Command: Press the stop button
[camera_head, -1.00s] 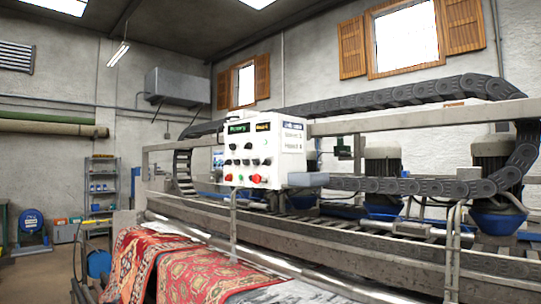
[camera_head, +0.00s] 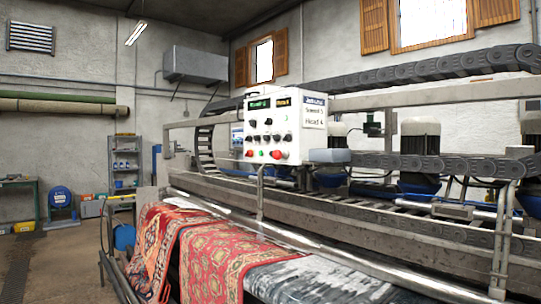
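A white control panel (camera_head: 273,128) stands on a post at the front of the rug scrubbing machine, near the middle of the view. Its lower row has a red button (camera_head: 276,155) at the right, a green one (camera_head: 261,153) beside it, and a smaller red one (camera_head: 250,153) at the left. Black knobs sit above them. Labels are too small to tell which button is stop. Neither of my grippers is in view.
Red patterned rugs (camera_head: 215,262) and a grey one (camera_head: 320,279) hang over the machine's front roller. The steel frame (camera_head: 400,243) runs along the right. Open floor (camera_head: 55,262) lies at the left. A shelf (camera_head: 125,165) stands at the back wall.

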